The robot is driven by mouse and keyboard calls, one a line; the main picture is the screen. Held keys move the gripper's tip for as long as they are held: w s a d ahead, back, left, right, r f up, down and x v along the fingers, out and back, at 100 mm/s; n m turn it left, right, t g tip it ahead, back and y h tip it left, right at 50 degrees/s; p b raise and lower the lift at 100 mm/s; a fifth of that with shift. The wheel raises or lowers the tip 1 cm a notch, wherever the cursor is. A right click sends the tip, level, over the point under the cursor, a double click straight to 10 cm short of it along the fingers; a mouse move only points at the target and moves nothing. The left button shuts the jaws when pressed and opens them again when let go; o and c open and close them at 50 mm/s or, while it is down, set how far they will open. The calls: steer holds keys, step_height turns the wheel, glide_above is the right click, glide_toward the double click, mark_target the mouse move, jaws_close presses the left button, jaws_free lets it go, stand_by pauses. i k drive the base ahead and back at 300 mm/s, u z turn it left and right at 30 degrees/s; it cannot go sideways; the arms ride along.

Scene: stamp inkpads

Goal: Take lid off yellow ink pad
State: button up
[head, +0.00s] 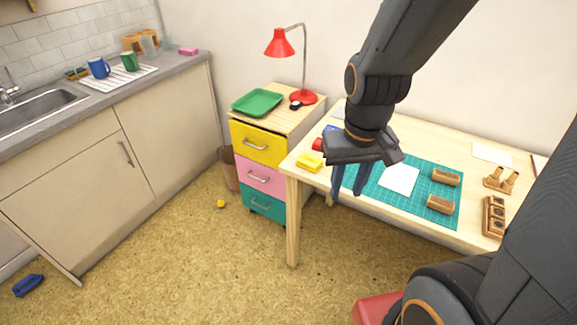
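The yellow ink pad (309,161) lies near the left end of the wooden table. It looks closed, but it is too small to tell its lid from its base. My gripper (350,190) points down over the left part of the green cutting mat, right of the yellow pad in the picture and apart from it. Its two fingers are spread with nothing seen between them.
The mat (385,203) holds white paper (399,179) and two wooden blocks (445,177). A wooden rack (493,217) and wooden stamps (501,180) stand at right. A drawer unit (262,150) with a green tray (257,102) and red lamp (303,97) stands left of the table.

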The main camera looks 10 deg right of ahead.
mark_target(307, 160)
steer(key=k, duration=1.25)
steer(key=u, duration=0.8)
steer(key=i, duration=1.3)
steer(key=z, duration=0.4)
steer(key=i, duration=0.65)
steer(key=z, duration=0.55)
